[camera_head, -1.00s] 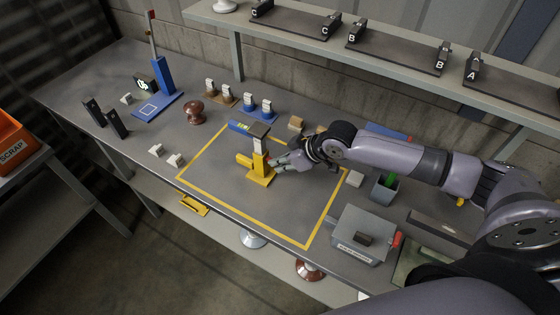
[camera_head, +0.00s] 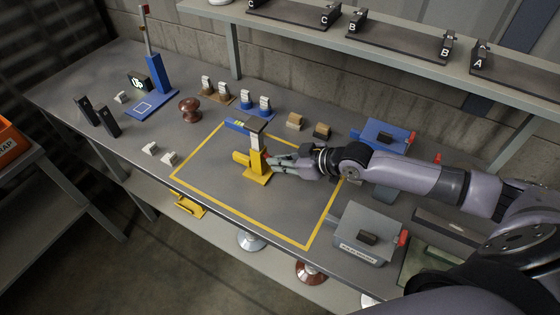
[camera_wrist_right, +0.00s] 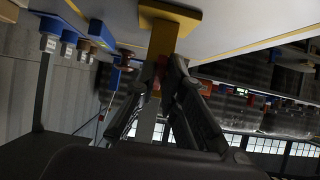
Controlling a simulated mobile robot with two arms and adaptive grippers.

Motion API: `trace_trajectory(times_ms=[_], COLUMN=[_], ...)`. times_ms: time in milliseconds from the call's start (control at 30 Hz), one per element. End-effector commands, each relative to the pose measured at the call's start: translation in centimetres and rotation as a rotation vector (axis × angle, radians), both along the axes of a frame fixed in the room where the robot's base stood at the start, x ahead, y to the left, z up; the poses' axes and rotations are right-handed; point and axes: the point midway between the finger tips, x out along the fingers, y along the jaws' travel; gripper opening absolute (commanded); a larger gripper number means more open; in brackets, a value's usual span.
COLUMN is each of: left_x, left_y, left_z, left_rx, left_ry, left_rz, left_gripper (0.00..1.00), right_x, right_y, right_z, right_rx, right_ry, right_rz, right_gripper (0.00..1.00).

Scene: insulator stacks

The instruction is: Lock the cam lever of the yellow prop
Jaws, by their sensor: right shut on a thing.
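The yellow prop (camera_head: 258,168) stands upright on its square foot inside the yellow-taped rectangle. A pale inner post rises from it to a dark top plate with a blue level-like piece (camera_head: 236,124) at its left. A yellow arm sticks out to the prop's left. My right gripper (camera_head: 271,162) reaches in from the right at mid-height. In the right wrist view its fingers (camera_wrist_right: 164,66) converge at the yellow post (camera_wrist_right: 166,40), beside a small red part. They are shut on part of the prop; whether lever or body is unclear. My left gripper is out of view.
A grey box with a red handle (camera_head: 364,236) stands right of the taped area, with a blue one (camera_head: 385,135) behind. Tan blocks (camera_head: 296,121), a brown insulator (camera_head: 190,108) and a blue stand (camera_head: 155,85) are toward the back and left. The taped area's front is clear.

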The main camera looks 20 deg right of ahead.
Motion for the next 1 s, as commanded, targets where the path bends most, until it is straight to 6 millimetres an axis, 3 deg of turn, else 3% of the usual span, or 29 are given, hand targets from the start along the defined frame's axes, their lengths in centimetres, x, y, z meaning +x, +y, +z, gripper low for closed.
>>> trace_trajectory(times_ms=[67,100,367,733,1000], left_x=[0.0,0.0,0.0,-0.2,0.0], left_y=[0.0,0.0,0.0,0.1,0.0], left_z=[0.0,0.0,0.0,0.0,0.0], left_rx=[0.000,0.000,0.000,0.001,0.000], left_ry=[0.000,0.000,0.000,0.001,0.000], left_rz=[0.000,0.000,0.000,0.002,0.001], left_gripper=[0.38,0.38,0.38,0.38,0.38], right_x=[0.0,0.0,0.0,-0.3,-3.3], right_y=[0.0,0.0,0.0,-0.2,-2.7], right_z=[0.1,0.1,0.0,0.2,2.3], right_rx=[0.001,0.001,0.001,-0.001,-0.006], right_ry=[-0.002,-0.002,-0.001,0.001,0.003], right_rz=[0.000,0.000,0.000,0.000,-0.001], right_gripper=[0.00,0.12,0.30,0.30,0.30])
